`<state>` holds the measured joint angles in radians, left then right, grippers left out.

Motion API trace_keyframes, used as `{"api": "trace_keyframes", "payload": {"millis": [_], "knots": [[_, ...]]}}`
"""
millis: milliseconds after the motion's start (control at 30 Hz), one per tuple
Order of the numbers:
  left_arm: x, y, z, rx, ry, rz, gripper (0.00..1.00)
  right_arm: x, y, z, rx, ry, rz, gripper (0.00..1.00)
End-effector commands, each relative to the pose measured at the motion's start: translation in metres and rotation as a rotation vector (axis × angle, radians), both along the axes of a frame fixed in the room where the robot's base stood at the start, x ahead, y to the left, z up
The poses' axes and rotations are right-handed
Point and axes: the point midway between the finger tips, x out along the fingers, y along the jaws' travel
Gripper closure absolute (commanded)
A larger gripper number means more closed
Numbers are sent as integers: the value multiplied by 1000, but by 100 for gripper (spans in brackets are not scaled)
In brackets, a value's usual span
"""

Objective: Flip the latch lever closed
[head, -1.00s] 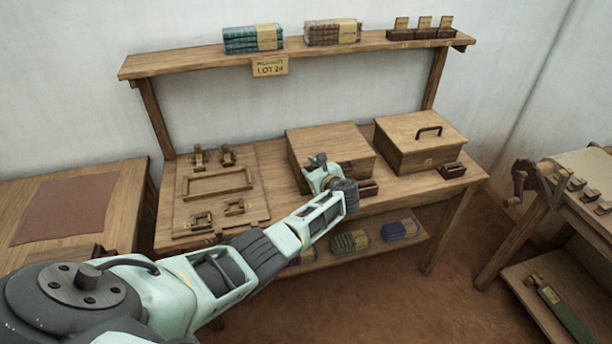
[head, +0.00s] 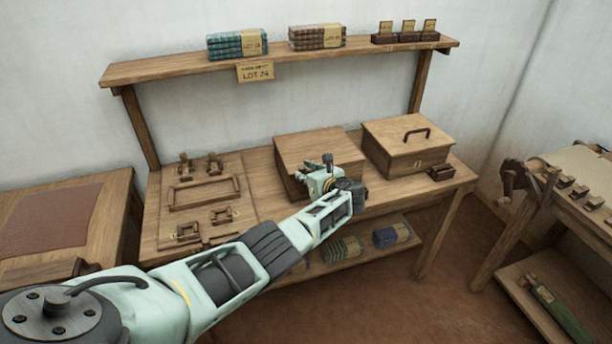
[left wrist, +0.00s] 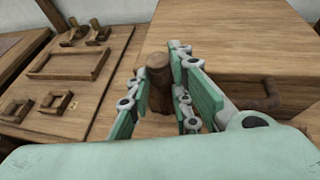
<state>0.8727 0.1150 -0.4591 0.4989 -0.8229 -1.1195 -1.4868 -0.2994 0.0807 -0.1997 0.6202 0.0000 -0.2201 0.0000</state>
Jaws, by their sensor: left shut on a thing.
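My left gripper (head: 318,180) is at the front of the middle wooden box (head: 318,147) on the bench. In the left wrist view, its two green-padded fingers (left wrist: 163,103) stand on either side of a dark brown wooden post, which looks like the latch lever (left wrist: 158,75). The gripper is shut on this lever, which looks roughly upright. The lever's lower end is partly hidden by the fingers. The box (left wrist: 225,40) is beside and behind the fingers, with a dark curved piece (left wrist: 270,97) on its front. My right gripper is not in view.
A second lidded box (head: 408,145) with a dark handle stands to the right. A wooden board (head: 240,190) with a frame and small fittings lies left of the gripper. A shelf (head: 285,63) with cloth stacks runs above. Folded bundles lie on the shelf below.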

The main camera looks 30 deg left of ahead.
Motion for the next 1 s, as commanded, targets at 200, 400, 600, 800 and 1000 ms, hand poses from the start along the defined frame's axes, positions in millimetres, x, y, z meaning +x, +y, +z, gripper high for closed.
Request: {"api": "trace_keyframes", "payload": {"millis": [200,400,600,800,1000], "knots": [[-3,2,-4,1,9,5,65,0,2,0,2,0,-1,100],[-2,1,-2,0,5,3,65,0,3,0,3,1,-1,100],[-2,-1,-1,0,2,1,65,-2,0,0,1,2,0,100],[-8,-14,5,1,0,0,65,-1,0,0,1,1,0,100],[-20,-35,14,-2,1,-1,65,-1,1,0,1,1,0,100]]}}
